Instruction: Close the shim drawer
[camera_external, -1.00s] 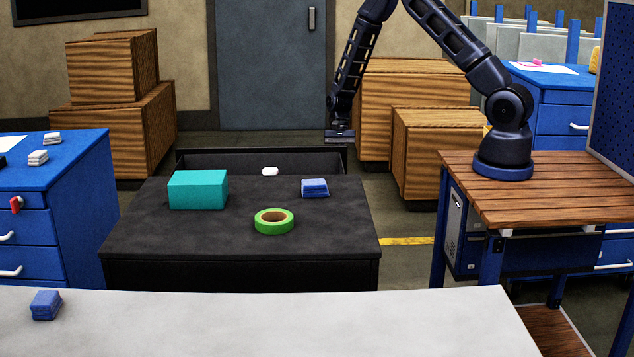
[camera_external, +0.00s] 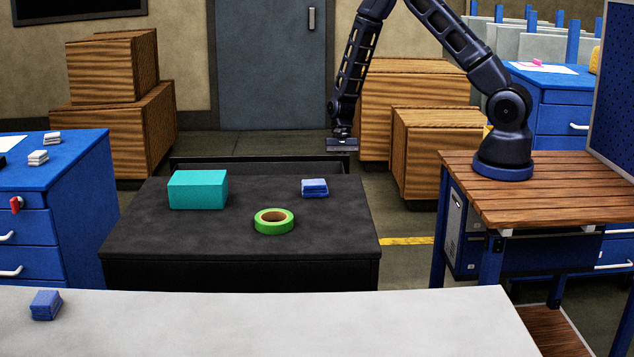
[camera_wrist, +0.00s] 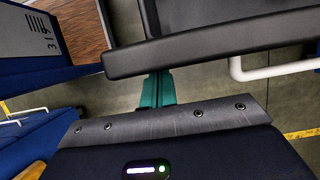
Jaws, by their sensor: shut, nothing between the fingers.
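The shim drawer (camera_external: 260,165) stands partly out from the far side of the black cabinet (camera_external: 150,240); its inside is mostly hidden by the cabinet top. My gripper (camera_external: 341,144) is at the right end of the drawer's far edge, with its fingers hidden behind that edge. In the wrist view, the teal fingers (camera_wrist: 157,90) are shut and empty. Their tips meet the dark drawer front (camera_wrist: 210,48) or lie just under its edge; contact is unclear. A white bar handle (camera_wrist: 275,71) shows on the right of that front.
A teal box (camera_external: 198,190), a green tape roll (camera_external: 274,221) and a blue block (camera_external: 315,188) sit on the cabinet top. Wooden crates (camera_external: 440,150) stand behind my arm at the right. A pale table (camera_external: 300,320) fills the foreground.

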